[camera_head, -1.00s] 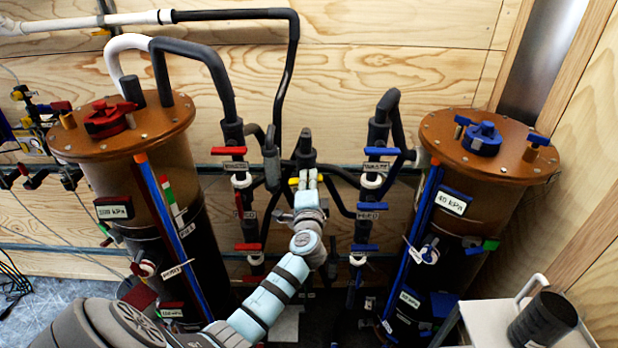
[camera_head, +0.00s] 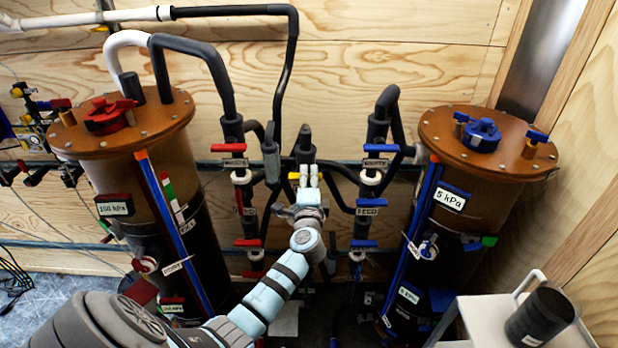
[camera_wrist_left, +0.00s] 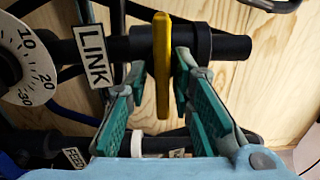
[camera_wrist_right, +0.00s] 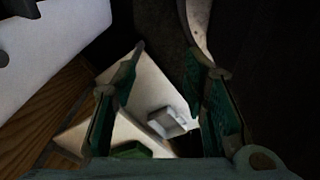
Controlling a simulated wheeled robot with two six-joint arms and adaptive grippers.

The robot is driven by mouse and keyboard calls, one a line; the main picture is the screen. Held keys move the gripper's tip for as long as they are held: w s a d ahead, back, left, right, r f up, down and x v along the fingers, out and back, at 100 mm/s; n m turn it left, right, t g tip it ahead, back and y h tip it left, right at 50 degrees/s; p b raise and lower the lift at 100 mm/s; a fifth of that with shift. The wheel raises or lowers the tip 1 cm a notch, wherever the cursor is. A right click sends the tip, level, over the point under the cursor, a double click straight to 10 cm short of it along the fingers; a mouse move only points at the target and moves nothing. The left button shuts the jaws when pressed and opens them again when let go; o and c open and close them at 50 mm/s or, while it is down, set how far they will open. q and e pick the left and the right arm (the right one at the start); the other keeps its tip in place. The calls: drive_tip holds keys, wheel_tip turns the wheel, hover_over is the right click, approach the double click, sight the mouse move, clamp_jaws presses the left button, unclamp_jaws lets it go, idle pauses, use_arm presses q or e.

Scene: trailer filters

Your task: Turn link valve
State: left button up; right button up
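The link valve's yellow handle (camera_wrist_left: 162,65) stands across a dark pipe, beside a white LINK tag (camera_wrist_left: 91,56) in the left wrist view. In the head view a small bit of the yellow handle (camera_head: 293,176) shows just left of my left gripper (camera_head: 308,170). My left gripper is open (camera_wrist_left: 156,66); the handle is between its green-padded fingers in the picture, nearer the right one. Contact cannot be made out. My right gripper (camera_wrist_right: 166,52) is open and empty in its dark wrist view; it does not show in the head view.
A tank with a red cap (camera_head: 108,116) stands left, one with a blue cap (camera_head: 482,136) right. Red-handled valves (camera_head: 229,148) and blue-handled valves (camera_head: 381,148) flank my left gripper. A cart (camera_head: 478,318) with a dark cup (camera_head: 541,316) stands front right.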

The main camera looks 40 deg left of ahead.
use_arm(q)
drive_tip(key=shift+s, duration=0.1)
drive_tip(key=v, duration=1.2)
